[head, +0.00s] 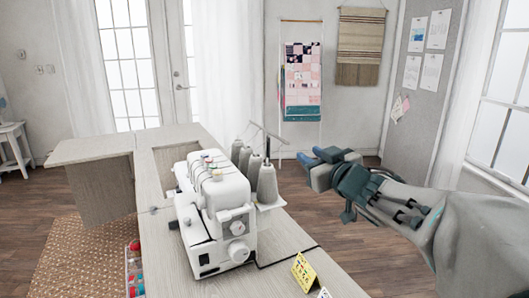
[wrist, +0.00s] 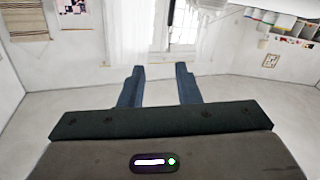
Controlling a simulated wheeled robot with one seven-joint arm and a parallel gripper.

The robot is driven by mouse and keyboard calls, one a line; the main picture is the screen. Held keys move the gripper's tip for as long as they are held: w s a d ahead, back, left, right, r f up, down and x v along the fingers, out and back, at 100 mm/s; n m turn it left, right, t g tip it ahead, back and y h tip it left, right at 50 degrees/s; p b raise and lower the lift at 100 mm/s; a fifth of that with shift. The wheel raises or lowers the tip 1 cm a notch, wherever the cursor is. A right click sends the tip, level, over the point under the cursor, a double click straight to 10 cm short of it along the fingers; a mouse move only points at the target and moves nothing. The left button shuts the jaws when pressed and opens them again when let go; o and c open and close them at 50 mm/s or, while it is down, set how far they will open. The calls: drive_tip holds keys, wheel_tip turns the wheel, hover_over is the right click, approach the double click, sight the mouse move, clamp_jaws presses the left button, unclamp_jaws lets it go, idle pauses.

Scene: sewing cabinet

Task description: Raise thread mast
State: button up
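A white serger sewing machine (head: 215,210) stands on the pale wooden cabinet top. Behind it, several grey thread cones (head: 267,183) stand upright in a row. The thread mast (head: 264,132) shows as a thin grey rod with a slanting bar, just above the cones. How far it is extended is hard to tell. My gripper (head: 313,157) is to the right of the cones and mast, apart from them. In the wrist view its two blue fingers (wrist: 158,72) are spread with nothing between them.
A dark cord runs over the top near the machine. A rack with a quilt (head: 303,82) stands behind. Open floor lies right of the cabinet.

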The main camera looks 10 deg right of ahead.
sight(280, 139)
drive_tip(key=shift+n+y, duration=0.4)
drive_tip(key=shift+y, duration=0.2)
drive_tip(key=x, duration=0.4)
drive_tip(key=b+x, duration=0.1)
drive_tip(key=x, duration=0.9)
drive_tip(key=shift+s+a, duration=0.1)
drive_tip(key=shift+a, duration=0.25)
clamp_jaws()
